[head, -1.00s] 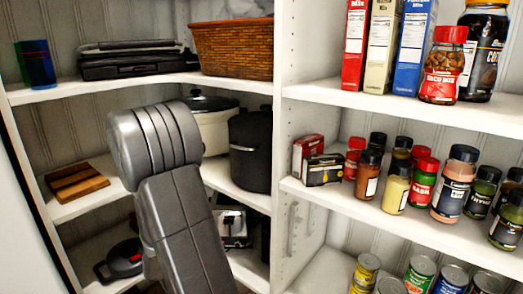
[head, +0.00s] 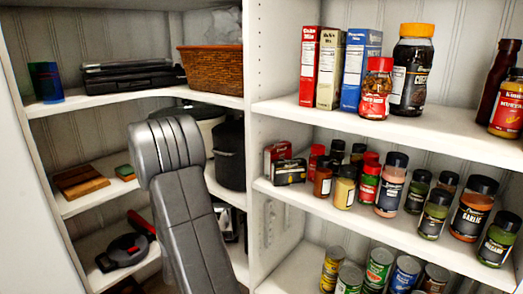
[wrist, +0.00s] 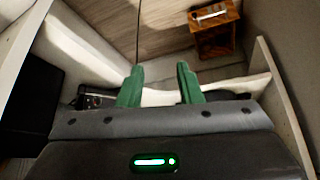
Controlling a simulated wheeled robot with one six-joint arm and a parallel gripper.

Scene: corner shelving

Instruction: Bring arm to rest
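My grey arm (head: 185,205) rises from the bottom of the head view, bent at its upper joint, in front of the left shelves. My gripper (wrist: 160,84) shows only in the wrist view. Its two green fingers are spread apart with a clear gap between them, and nothing is held. Beyond the fingers are a pale edge and the wooden floor. The gripper is hidden in the head view.
Left shelves hold a wicker basket (head: 211,70), wooden boards (head: 80,181), a dark pot (head: 231,155) and a pan (head: 122,251). Right shelves (head: 400,130) hold boxes, jars, spices and cans. A wooden stool-like piece (wrist: 215,35) stands on the floor in the wrist view.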

